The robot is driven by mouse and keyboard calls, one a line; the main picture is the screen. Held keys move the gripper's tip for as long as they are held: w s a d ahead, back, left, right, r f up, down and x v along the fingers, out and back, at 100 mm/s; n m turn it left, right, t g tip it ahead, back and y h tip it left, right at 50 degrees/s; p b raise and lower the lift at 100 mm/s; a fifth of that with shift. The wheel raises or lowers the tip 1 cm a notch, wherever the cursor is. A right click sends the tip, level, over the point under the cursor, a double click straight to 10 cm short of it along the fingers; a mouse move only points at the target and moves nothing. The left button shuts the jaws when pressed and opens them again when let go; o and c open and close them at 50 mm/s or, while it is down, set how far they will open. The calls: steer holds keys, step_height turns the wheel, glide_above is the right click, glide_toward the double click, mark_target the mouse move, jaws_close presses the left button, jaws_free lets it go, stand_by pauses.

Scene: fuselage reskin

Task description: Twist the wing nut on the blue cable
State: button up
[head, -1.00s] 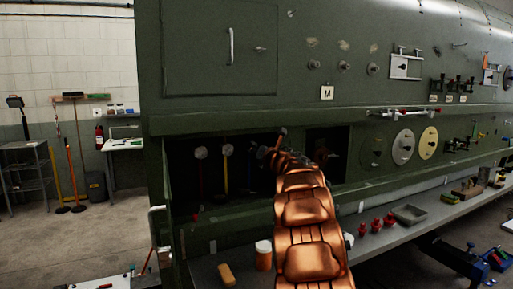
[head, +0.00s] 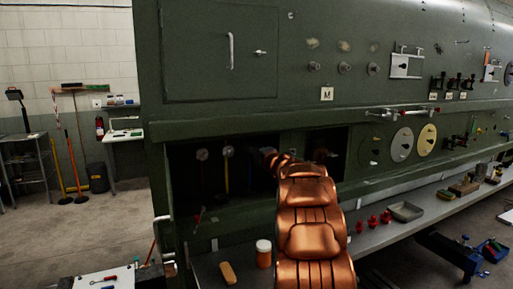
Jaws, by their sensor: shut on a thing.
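The blue cable (head: 250,175) hangs in the dark recess of the green fuselage, only faintly visible beside the red and yellow cables. My arm reaches into the recess, and its end bends left toward the top of the blue cable. My gripper (head: 262,155) is small and dark there, partly hidden by my own arm. It is shut on the wing nut at the top of the blue cable. The wing nut itself is covered, so its angle cannot be told.
The red cable (head: 202,180) and yellow cable (head: 226,175) hang to the left with round pale tops. A second opening (head: 335,148) is to the right of my arm. A grey shelf (head: 375,243) below holds an orange-brown jar (head: 263,253), red parts (head: 373,221) and a tray (head: 405,211).

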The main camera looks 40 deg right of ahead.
steer(key=shift+m+p, duration=0.55)
steer(key=shift+m, duration=0.45)
steer(key=o, duration=1.2)
steer(key=shift+c, duration=0.2)
steer(key=shift+s, duration=0.15)
steer(key=v, duration=1.1)
steer(key=shift+s+a, duration=0.15)
steer(key=shift+s, duration=0.2)
